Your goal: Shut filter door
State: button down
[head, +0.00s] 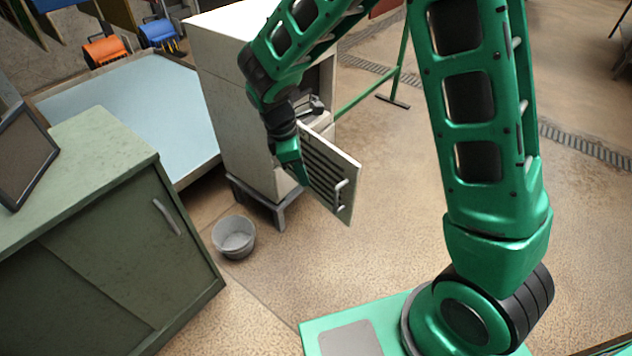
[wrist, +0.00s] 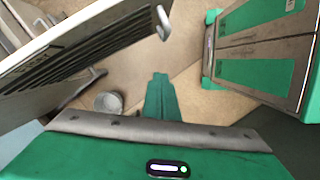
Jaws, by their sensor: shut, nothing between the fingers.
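The filter door (head: 354,181) is a pale panel with dark louvre slots and a bar handle (head: 341,192). It stands open, sticking out from the tall white cabinet (head: 225,100). My gripper (head: 301,179) is shut and empty, pointing down beside the door's louvred face and covering part of its left side in the head view. In the wrist view the door (wrist: 90,45) slants across the upper left, its handle (wrist: 163,22) near the top middle. The closed green fingers (wrist: 158,78) point toward the floor, to the right of the door. I cannot tell whether they touch it.
A grey bucket (head: 234,237) stands on the floor near the cabinet's stand. A green cabinet (head: 105,235) with a framed panel (head: 22,160) on top is at left. A light-blue bed (head: 135,110) lies behind. Floor right of the door is open up to my arm.

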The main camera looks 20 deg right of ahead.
jog(key=s+d+f, duration=0.1)
jog(key=d+f, duration=0.5)
jog(key=f, duration=0.2)
jog(key=shift+d+f, duration=0.15)
jog(key=shift+f, duration=0.25)
